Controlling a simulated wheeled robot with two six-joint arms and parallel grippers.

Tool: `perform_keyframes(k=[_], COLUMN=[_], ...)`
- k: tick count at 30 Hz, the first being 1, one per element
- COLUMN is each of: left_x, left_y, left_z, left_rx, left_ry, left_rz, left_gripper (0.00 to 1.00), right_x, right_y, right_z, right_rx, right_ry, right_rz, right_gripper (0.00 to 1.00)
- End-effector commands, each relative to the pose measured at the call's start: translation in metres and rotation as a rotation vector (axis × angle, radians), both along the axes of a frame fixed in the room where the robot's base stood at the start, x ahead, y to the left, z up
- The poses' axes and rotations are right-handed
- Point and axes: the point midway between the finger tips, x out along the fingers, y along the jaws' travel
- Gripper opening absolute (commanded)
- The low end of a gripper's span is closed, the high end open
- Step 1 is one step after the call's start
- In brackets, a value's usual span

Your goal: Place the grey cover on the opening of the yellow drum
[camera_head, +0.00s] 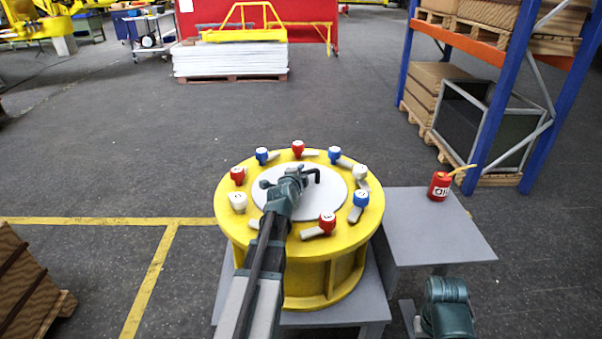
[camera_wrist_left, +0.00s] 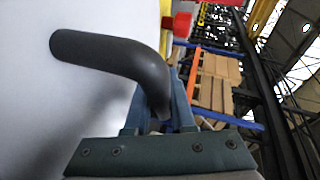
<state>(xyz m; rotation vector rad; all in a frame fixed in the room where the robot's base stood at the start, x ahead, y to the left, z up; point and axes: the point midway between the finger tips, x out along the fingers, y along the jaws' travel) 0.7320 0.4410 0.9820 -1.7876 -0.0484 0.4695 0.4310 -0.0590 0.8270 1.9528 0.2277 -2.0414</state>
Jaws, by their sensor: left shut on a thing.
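The yellow drum (camera_head: 322,270) stands on a low grey stand. The round grey cover (camera_head: 333,199) lies over the middle of its top, looking about flat and centred; I cannot tell whether it is fully seated. My left gripper (camera_head: 308,178) is over the cover and shut on its dark bent handle (camera_head: 317,174). In the left wrist view the handle (camera_wrist_left: 112,60) runs down between the fingers (camera_wrist_left: 155,112), with the pale cover (camera_wrist_left: 35,110) at left. The gripper and arm hide part of the cover and the near rim.
Several red, white and blue knobbed clamps ring the drum's top, such as a red one (camera_head: 326,222). A grey side table (camera_head: 430,230) with a red oil can (camera_head: 439,187) stands at right. A blue rack (camera_head: 500,90) is behind right. Floor beyond the drum is clear.

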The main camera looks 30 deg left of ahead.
Motion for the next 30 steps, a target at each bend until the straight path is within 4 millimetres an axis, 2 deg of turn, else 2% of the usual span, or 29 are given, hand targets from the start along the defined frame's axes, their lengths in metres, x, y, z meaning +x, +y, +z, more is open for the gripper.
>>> perform_keyframes(k=[10,11,15,27,30], left_x=[0.0002,0.0000,0.0000,-0.0001,-0.0079], left_y=[0.0007,0.0001,0.0001,0.0000,-0.0024], left_z=[0.0002,-0.0011,-0.0007,0.0021,0.0038], left_rx=[0.001,0.000,0.000,0.000,0.000], left_ry=[-0.006,0.001,0.000,0.000,0.000], left_rz=[0.002,0.000,0.000,0.000,0.000], left_gripper=[0.00,0.26,0.51,0.52,0.52], right_x=[0.0000,-0.0001,0.0000,0.0000,0.0000], right_y=[0.0000,0.0000,0.0000,0.0000,0.0000], right_z=[-0.0009,-0.0010,-0.0006,0.0021,0.0038], right_rx=[0.000,0.000,0.000,0.000,0.000], right_ry=[0.000,0.000,0.000,0.000,0.000], right_rz=[0.000,0.000,0.000,0.000,0.000], right_gripper=[0.50,0.50,0.50,0.50,0.50])
